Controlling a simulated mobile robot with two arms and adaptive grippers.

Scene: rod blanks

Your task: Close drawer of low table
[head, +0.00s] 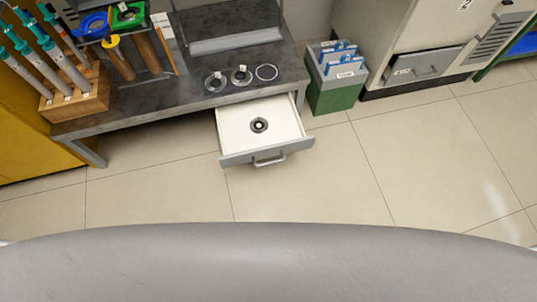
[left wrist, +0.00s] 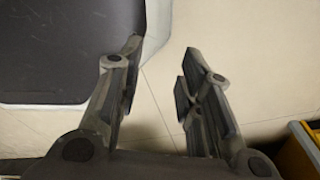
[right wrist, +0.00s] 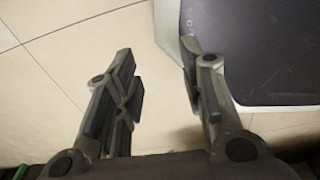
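The low table (head: 130,112) with a dark grey top stands at the upper left of the head view. Its drawer (head: 283,113) is pulled out toward me, with a white inside, a grey front panel and a bar handle (head: 269,161). A small round dark and metallic part (head: 259,125) lies in the drawer. My left gripper (left wrist: 158,65) is open and empty over bare floor in the left wrist view. My right gripper (right wrist: 158,65) is open and empty over floor in the right wrist view. Neither gripper shows in the head view.
A wooden rack (head: 75,100) of rods and several rings (head: 266,72) sit on the table. A green bin (head: 335,95) with grey top stands right of the drawer, near a cabinet (head: 425,40). Tiled floor (head: 330,190) before the drawer is clear. My grey base fills the bottom.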

